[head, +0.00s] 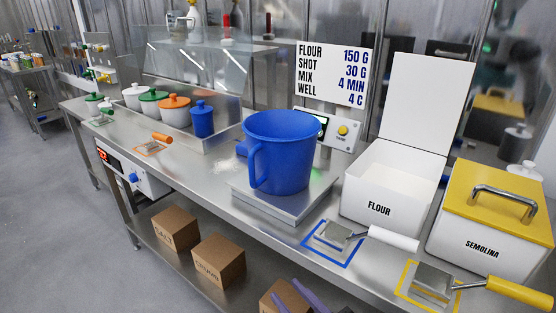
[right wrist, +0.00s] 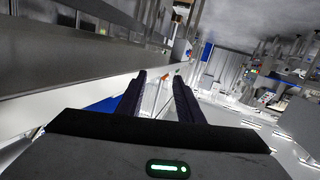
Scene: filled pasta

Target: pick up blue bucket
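The blue bucket (head: 285,155) stands upright on the flat metal plate of a scale (head: 262,205) in the middle of the counter. Its handle is on its left, near side. My right gripper (head: 298,297) shows only as purple fingertips at the bottom edge of the head view, below the counter and apart from the bucket. In the right wrist view the two dark fingers (right wrist: 158,95) are spread with nothing between them. My left gripper is not in view.
A white flour bin (head: 372,207) with its lid up and a yellow-lidded semolina bin (head: 478,243) stand to the right. Two scoops lie in front. Lidded pots and a smaller blue container (head: 202,120) stand left. Cardboard boxes (head: 218,262) sit on the lower shelf.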

